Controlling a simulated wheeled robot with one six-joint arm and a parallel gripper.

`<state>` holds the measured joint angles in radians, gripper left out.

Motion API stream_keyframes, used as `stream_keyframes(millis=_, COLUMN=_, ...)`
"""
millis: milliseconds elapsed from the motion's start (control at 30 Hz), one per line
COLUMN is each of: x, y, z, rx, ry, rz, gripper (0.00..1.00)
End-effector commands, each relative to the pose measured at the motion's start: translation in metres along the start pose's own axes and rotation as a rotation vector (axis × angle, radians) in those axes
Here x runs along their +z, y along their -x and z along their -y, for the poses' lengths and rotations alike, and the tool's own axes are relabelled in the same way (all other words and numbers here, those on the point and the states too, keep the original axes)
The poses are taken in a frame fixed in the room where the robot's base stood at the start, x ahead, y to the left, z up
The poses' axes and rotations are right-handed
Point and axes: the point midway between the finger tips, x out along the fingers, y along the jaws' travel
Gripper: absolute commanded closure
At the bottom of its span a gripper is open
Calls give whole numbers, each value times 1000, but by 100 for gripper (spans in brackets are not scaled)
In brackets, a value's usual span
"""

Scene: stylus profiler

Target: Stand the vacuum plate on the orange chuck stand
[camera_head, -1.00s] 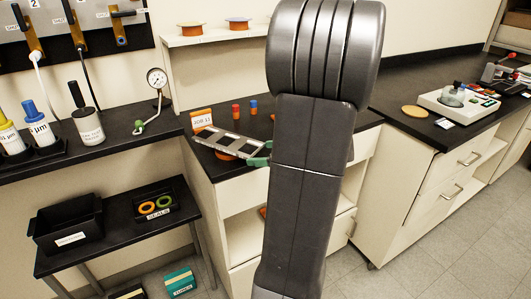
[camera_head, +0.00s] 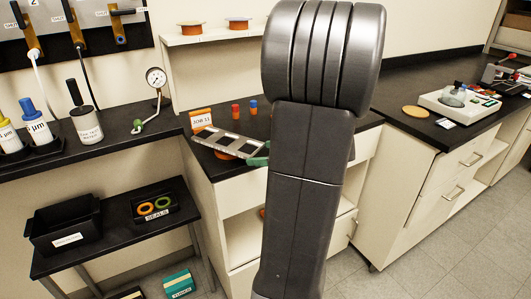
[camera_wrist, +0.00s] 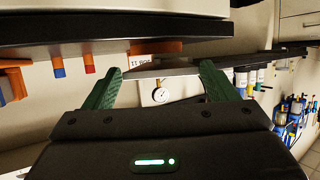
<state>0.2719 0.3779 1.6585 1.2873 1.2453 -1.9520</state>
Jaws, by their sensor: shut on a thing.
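The vacuum plate, a flat grey strip with pale windows (camera_head: 228,141), slants above the back part of the middle bench in the head view. My gripper (camera_wrist: 158,78) is shut on it. The green fingers flank the plate, which shows nearly edge-on as a thin grey band (camera_wrist: 168,72) in the wrist view. In the head view one green finger (camera_head: 260,156) shows at the plate's right end; my arm hides the rest.
An orange block with a JOB 11 card (camera_head: 202,119) stands just behind the plate. A pressure gauge (camera_head: 155,77) stands on the left bench. A white instrument (camera_head: 459,103) sits on the right bench.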

Motion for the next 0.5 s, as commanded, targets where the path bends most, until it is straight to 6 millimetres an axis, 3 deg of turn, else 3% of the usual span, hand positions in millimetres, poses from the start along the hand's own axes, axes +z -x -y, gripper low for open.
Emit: stream_keyframes(millis=500, x=9, y=-4, z=0, rx=1, ry=1, rz=-2, gripper=61)
